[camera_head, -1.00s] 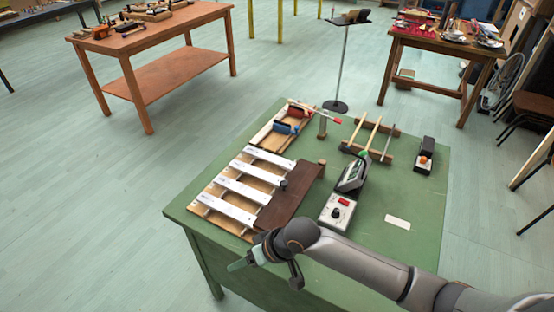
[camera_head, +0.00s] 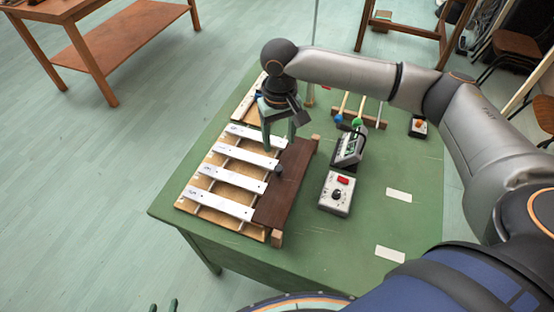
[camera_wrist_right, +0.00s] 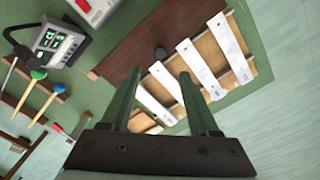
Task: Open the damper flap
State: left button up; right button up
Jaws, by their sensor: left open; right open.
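The damper flap appears to be the dark brown board (camera_head: 288,190) lying over the right ends of the white bars; it also shows in the wrist view (camera_wrist_right: 135,40). A small dark knob (camera_head: 277,169) sits at its left edge, and in the wrist view the knob (camera_wrist_right: 160,53) lies just beyond and between the fingertips. My right gripper (camera_head: 279,146) is open and empty, pointing down above the bars near the flap's far part; its fingers also show in the wrist view (camera_wrist_right: 159,76). My left gripper (camera_head: 163,305) barely shows at the bottom edge, open, away from the flap.
White bars (camera_head: 220,205) lie on a wooden frame left of the flap. A grey box with a red display (camera_head: 337,193) and a tilted meter (camera_head: 348,148) stand close on the right. Mallets (camera_head: 357,120) lie farther back. The green table (camera_head: 400,220) is mostly clear at right.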

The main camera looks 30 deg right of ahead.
aim_at(279, 168)
notch_tip(279, 168, down, 10)
jog(key=shift+f, duration=0.25)
grip_shut()
dwell(0.6)
dwell(0.9)
